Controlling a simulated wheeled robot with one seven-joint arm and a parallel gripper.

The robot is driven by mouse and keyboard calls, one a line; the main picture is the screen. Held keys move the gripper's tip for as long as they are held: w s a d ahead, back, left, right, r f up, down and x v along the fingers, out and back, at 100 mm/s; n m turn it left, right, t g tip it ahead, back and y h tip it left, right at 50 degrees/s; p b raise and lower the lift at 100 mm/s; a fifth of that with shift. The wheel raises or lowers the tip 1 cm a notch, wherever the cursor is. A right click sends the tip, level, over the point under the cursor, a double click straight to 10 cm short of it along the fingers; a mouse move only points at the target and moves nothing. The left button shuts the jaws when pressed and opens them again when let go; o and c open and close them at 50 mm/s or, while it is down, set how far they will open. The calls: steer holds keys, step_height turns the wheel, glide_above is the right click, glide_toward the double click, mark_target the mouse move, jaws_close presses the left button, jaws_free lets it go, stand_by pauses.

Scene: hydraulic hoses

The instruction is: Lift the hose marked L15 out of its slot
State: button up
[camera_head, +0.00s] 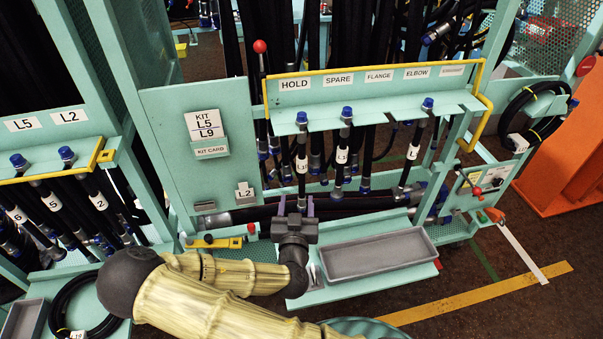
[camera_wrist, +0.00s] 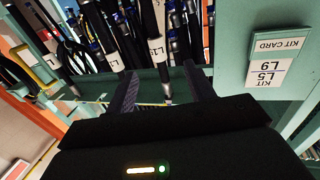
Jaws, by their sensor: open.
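Dark hoses with blue caps hang in the front rack's slots. The leftmost hose (camera_head: 302,165), under the HOLD label, has a white tag starting "L1"; its last digit is not clear. It also shows in the wrist view (camera_wrist: 157,52), its tag upside down. A second hose (camera_head: 342,155) and a third hose (camera_head: 412,152) hang to its right, their tags not fully readable. My gripper (camera_head: 296,203) is open and empty, fingers up, low in front of the leftmost hose. In the wrist view that hose shows between the fingertips (camera_wrist: 163,85); I cannot tell the depth gap.
A yellow rail (camera_head: 375,72) frames the slot labels above the rack shelf (camera_head: 385,108). A kit card panel (camera_head: 205,125) stands left. A grey tray (camera_head: 375,256) lies below right of my gripper. A left rack (camera_head: 60,140) holds more hoses.

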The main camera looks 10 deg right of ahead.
steer(key=b+x, duration=0.3)
steer(key=b, duration=0.7)
steer(key=shift+w+d+f, duration=0.15)
steer(key=shift+w+f, duration=0.05)
steer(key=shift+w+b, duration=0.1)
steer(key=shift+b, duration=0.5)
